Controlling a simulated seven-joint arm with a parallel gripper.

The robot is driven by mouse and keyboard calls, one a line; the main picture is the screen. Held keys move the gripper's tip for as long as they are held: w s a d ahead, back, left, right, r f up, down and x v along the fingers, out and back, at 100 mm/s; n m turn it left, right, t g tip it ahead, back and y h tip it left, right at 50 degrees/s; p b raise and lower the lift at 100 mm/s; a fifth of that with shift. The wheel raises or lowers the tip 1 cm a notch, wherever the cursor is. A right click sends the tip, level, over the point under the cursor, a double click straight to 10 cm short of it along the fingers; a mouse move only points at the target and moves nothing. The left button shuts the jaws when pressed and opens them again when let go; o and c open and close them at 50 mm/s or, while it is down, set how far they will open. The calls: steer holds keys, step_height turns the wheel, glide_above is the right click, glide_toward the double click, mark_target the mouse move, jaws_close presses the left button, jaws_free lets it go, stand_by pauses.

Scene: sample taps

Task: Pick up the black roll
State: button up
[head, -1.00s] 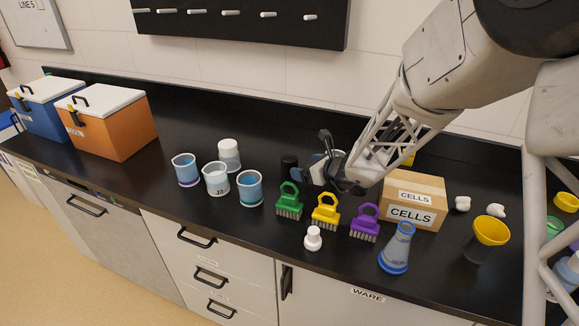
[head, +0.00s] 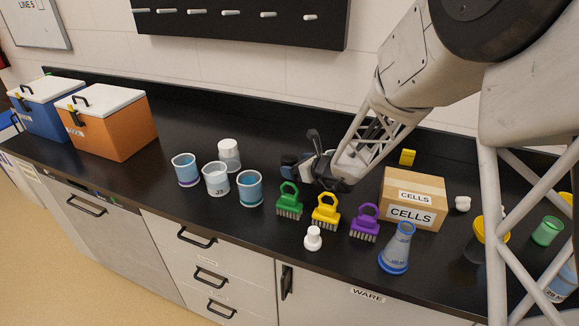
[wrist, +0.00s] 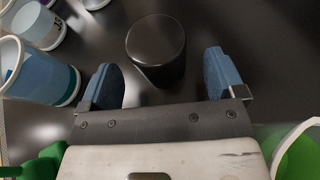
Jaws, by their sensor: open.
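The black roll (wrist: 156,42) is a dark upright cylinder on the black counter in the wrist view. My gripper (wrist: 160,75) is open and empty, with a blue-padded finger on each side of the roll's lower part in that view. Neither finger visibly touches it; the roll's top lies beyond the fingertips in the picture. In the head view my gripper (head: 300,163) is low over the counter behind the green brush (head: 289,201), and it hides most or all of the roll.
Several blue-tinted beakers (head: 249,189) stand to the left. Yellow (head: 326,212) and purple (head: 364,224) brushes, a white-capped bottle (head: 313,239) and a blue flask (head: 397,250) stand in front. A cardboard box (head: 413,200) is to the right.

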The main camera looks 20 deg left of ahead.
mark_target(294, 159)
steer(key=shift+x, duration=0.85)
steer(key=c, duration=1.1)
steer(key=shift+r, duration=0.1)
steer(key=shift+r, duration=4.9)
